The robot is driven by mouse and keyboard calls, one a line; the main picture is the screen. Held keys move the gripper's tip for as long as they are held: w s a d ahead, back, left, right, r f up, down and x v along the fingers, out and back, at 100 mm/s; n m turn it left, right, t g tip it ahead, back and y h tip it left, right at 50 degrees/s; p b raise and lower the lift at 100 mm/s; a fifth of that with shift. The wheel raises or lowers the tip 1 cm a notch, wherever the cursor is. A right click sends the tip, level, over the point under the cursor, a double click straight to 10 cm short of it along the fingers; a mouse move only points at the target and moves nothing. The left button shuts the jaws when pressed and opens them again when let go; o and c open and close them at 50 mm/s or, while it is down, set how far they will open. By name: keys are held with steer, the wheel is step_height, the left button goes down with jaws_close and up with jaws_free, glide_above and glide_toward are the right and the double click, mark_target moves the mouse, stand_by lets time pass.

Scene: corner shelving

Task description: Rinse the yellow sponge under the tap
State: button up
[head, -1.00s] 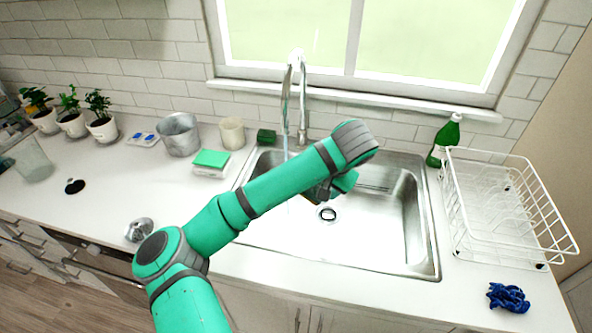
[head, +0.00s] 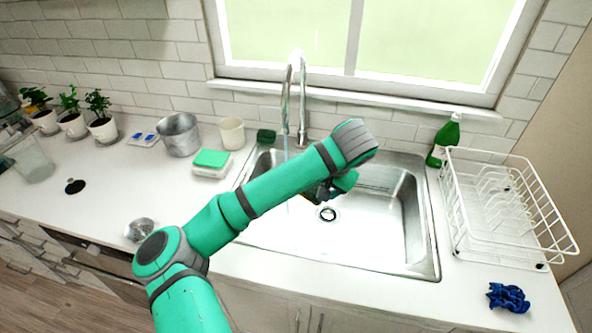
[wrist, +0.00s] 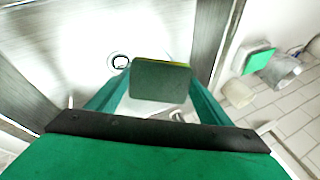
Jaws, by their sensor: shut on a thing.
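In the wrist view, the sponge (wrist: 160,82) shows a dark green scouring face with a thin yellow strip along its top edge. My gripper (wrist: 158,92) is shut on it, one green finger on each side. In the head view my gripper (head: 322,192) is over the sink (head: 385,235), partly hidden behind my arm, and the sponge cannot be made out there. Whether water touches the sponge is hidden.
A dark green block (head: 266,136) sits beside the tap. Left of the sink are a green-topped white box (head: 211,171), a cream cup (head: 232,133) and a metal pot (head: 178,135).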

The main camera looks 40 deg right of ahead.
steer(key=shift+s+r, duration=0.1)
steer(key=s+r, duration=0.4)
steer(key=shift+s+a, duration=0.3)
steer(key=shift+s, duration=0.1)
steer(key=shift+f, duration=0.1)
stand_by(0.8)
